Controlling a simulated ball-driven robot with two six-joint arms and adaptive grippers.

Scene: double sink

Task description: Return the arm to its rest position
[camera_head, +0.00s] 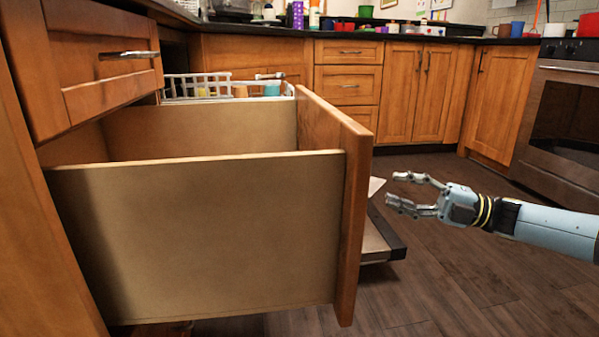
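My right gripper (392,188) is in the right half of the view, on my arm (548,229) coming in from the right edge. Its two fingers are spread apart with nothing between them. The fingertips point left toward the front panel of an open wooden drawer (195,235), with a visible gap between them and the panel. My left arm and gripper are not in view.
The drawer is pulled far out from the cabinets at left. A white wire rack (196,87) shows behind it. A low dark-edged pulled-out piece (388,243) lies beyond the drawer front. An oven (562,120) stands at right. Open floor (450,285) lies below my gripper.

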